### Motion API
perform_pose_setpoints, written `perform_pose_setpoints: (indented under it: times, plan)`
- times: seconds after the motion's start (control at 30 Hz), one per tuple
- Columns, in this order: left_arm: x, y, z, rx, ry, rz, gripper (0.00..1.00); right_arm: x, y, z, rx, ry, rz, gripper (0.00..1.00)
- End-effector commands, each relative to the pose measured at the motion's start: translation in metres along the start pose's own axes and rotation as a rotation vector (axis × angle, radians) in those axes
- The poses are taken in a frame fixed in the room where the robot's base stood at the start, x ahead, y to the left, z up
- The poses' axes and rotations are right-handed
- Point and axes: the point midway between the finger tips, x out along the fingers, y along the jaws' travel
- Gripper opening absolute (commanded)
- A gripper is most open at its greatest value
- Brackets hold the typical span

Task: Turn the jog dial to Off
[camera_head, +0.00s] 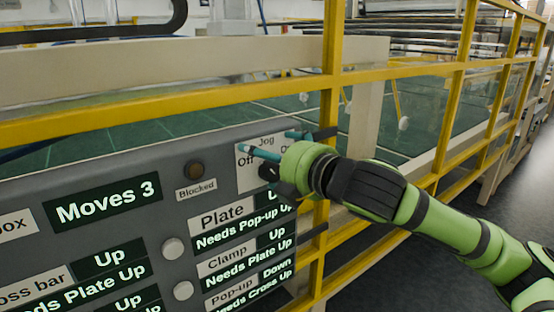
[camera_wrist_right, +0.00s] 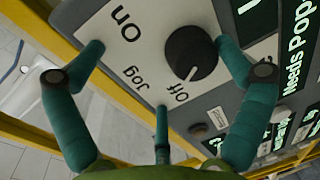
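The jog dial is a round black knob (camera_wrist_right: 190,54) on a white plate (camera_wrist_right: 150,50) labelled Jog, On and Off. In the wrist view its white pointer line points toward the Off label (camera_wrist_right: 181,97). In the head view the dial (camera_head: 268,172) is partly hidden by my right gripper (camera_head: 271,143). That gripper is open in front of the plate, its teal fingers spread around the dial in the wrist view (camera_wrist_right: 160,62). One fingertip is very close to the dial's edge; I cannot tell whether it touches. My left gripper is not in view.
The grey control panel (camera_head: 120,165) carries a Blocked lamp (camera_head: 195,170), pale round buttons (camera_head: 173,248) and several lit displays. A yellow railing (camera_head: 330,90) runs behind and beside it. Open grey floor (camera_head: 470,190) lies to the right.

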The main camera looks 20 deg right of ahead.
Motion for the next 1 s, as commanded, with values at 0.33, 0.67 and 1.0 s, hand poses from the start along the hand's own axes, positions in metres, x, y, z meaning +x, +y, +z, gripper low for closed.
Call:
perform_pose_setpoints:
  times: [0.33,0.67,1.0]
  plan:
    - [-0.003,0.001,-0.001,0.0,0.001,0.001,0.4,-0.004,0.01,-0.003,-0.009,0.007,0.017,0.72]
    - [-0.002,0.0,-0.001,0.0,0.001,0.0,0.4,-0.026,0.003,0.001,-0.006,-0.004,0.011,0.64]
    - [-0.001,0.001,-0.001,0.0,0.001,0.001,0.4,-0.048,-0.005,0.001,-0.002,-0.005,0.001,0.64]
